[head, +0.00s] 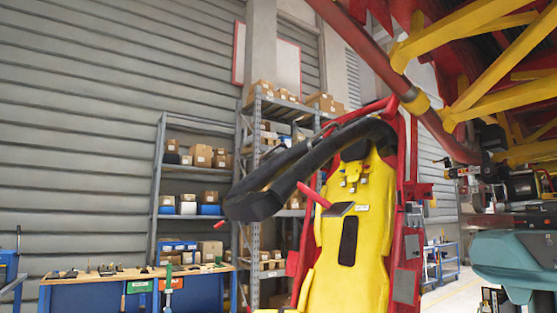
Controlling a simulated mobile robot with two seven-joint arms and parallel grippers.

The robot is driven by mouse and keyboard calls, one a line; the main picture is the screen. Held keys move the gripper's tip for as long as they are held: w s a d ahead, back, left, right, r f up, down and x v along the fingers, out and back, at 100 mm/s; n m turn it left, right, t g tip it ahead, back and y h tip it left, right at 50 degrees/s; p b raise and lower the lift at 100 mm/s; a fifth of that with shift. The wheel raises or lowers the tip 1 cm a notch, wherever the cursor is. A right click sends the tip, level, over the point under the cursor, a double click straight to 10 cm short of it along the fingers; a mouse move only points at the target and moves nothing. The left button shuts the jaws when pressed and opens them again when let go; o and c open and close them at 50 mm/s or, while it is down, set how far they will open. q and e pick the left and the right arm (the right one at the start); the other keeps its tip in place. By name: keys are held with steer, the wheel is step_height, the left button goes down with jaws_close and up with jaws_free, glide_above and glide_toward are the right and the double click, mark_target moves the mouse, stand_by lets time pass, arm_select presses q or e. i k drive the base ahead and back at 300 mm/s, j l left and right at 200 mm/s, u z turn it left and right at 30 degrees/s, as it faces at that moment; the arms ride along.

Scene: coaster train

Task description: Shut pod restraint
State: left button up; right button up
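The pod seat (372,205) is yellow, with a black headrest and a red frame, and stands upright right of centre in the head view. Its restraint (300,165) is a thick black padded bar. It is raised and sticks out to the left from the top of the seat, well away from the seat's face. A red handle (313,194) shows below the bar. My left gripper is not in view.
A red track tube (370,55) and yellow beams (480,50) hang overhead at the upper right. Shelves (190,168) with boxes stand behind the pod. A blue workbench (100,292) with tools is at the lower left. Open space lies left of the pod.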

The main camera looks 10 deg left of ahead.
mark_target(294, 166)
steer(key=i+j, duration=0.25)
steer(key=j, duration=0.15)
steer(key=i+j, duration=0.25)
steer(key=j, duration=0.15)
steer(key=i+j, duration=0.25)
steer(key=j, duration=0.15)
steer(key=i+j+u, duration=0.1)
steer(key=i+j, duration=0.45)
steer(key=i, duration=0.3)
steer(key=u, duration=0.05)
